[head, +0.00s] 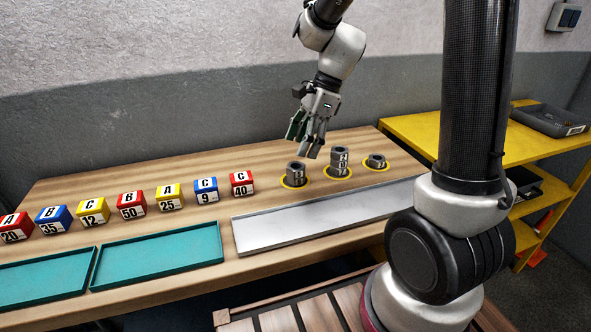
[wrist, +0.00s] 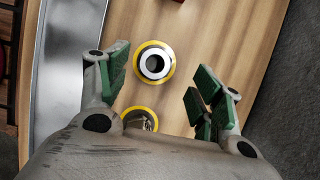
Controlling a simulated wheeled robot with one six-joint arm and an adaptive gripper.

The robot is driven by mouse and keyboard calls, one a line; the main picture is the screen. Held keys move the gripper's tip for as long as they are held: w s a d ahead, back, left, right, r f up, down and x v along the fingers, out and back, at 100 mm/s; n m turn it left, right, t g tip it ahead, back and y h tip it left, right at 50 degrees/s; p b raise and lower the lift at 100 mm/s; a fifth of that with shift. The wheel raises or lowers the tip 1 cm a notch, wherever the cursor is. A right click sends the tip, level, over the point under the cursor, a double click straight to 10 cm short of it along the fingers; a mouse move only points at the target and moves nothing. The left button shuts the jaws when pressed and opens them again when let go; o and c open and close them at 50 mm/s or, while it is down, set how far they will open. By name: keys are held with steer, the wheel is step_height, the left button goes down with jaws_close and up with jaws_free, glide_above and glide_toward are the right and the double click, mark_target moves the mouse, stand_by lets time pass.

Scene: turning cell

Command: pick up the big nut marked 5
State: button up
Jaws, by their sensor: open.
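A grey metal tray (head: 310,217) lies in front of the nuts. Red, blue and yellow lettered blocks (head: 132,204) stand in a row to the left, behind teal trays (head: 160,256). A yellow shelf (head: 430,128) with a dark bin (head: 550,120) stands at right.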

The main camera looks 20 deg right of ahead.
mark_target(297, 166)
steer(key=x, duration=0.4)
steer(key=d+x, duration=0.1)
steer(key=shift+s+a+f, duration=0.2)
steer(key=shift+s+f, duration=0.05)
steer(key=shift+f, duration=0.3)
